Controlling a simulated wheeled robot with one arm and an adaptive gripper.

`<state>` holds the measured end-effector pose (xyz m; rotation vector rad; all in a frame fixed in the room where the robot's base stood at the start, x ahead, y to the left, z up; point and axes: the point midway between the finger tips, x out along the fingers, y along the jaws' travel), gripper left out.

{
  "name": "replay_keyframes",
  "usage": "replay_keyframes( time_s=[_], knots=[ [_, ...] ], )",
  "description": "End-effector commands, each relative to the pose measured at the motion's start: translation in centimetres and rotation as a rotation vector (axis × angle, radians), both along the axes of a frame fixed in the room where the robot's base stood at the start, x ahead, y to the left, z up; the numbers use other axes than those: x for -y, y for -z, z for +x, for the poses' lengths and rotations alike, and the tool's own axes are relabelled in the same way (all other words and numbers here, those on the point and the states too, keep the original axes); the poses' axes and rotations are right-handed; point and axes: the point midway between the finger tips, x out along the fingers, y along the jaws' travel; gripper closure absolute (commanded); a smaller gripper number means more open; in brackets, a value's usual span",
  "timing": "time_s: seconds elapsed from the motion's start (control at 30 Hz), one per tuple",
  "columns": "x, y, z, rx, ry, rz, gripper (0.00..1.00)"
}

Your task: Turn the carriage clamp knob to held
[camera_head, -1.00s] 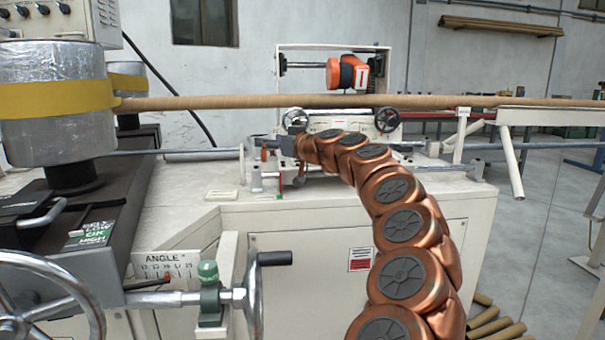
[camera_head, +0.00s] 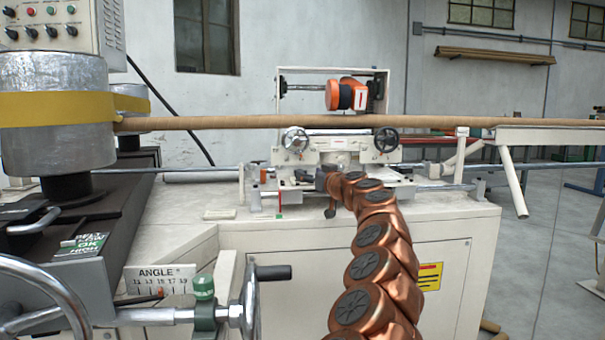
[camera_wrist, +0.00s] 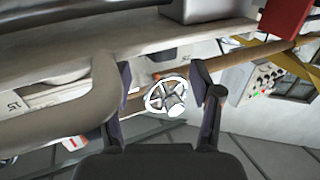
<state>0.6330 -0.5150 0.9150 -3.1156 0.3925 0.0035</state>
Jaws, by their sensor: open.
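The carriage (camera_head: 340,150) stands on the white machine bed, under the long brown tube. A small dark knob or lever (camera_head: 330,212) hangs at the carriage's lower front; I cannot tell for sure that it is the clamp knob, nor its setting. My gripper (camera_head: 321,178) is at the carriage's front, just above that part, its fingertips not clear in the head view. In the wrist view my gripper (camera_wrist: 167,95) is open, with two dark fingers apart and nothing held. A spoked handwheel (camera_wrist: 167,93) shows beyond the gap between them.
The brown tube (camera_head: 230,122) crosses above. In the wrist view a thick beige curved bar (camera_wrist: 60,115) is close on the left. A large handwheel (camera_head: 30,310) stands front left.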

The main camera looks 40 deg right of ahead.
Motion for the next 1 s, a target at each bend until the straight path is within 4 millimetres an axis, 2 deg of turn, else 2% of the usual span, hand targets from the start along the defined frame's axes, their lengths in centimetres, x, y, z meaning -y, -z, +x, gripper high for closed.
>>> replay_keyframes(
  time_s=[0.4,1.0],
  knots=[
    [0.3,-0.1,2.2,0.000,-0.003,-0.004,0.36],
    [1.1,0.0,4.4,0.001,0.000,-0.001,0.36]
  ],
)
